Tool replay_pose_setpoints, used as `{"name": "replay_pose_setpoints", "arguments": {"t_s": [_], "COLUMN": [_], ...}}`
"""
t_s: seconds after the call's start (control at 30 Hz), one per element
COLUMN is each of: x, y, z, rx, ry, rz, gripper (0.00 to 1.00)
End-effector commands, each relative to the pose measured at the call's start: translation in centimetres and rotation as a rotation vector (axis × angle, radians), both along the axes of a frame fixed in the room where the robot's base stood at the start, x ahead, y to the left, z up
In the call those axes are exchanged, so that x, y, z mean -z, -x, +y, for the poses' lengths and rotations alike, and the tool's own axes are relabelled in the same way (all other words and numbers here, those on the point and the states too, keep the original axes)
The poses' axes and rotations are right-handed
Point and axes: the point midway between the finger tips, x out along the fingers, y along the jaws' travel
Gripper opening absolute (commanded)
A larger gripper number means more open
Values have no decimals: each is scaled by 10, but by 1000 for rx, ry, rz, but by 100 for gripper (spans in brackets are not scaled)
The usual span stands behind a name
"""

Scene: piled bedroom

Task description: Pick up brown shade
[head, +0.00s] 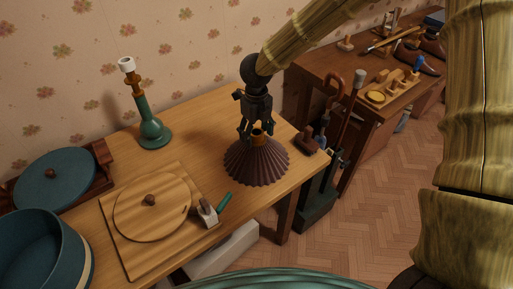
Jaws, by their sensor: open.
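The brown shade (256,163) is a dark, pleated cone with a light-rimmed opening at its narrow top. It stands wide end down on the wooden table (185,118), near the right end. My gripper (255,133) points down directly over the shade, with its open fingers around or just beside the narrow top. I cannot tell whether the fingers touch it.
A green lamp base (152,132) stands behind left. A round wooden lid (152,207) on a board, a small green-handled tool (211,209) and a blue round box (40,250) lie left. A stand with canes (318,205) stands right of the table.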

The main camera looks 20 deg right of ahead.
Motion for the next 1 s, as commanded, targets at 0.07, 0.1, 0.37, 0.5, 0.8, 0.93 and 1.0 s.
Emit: {"name": "replay_pose_setpoints", "arguments": {"t_s": [0.07,0.1,0.37,0.5,0.8,0.93,1.0], "x": [1,1,1,1,0,-8,-17], "y": [0,0,0,0,0,-1,-1], "z": [0,0,0,0,0,0,0], "rx": [0,0,0,0,0,1,2], "ry": [0,0,0,0,-1,-3,-2], "rz": [-1,-1,-1,0,-1,-2,-2], "gripper": [66,66,41,15,3,3,3]}}
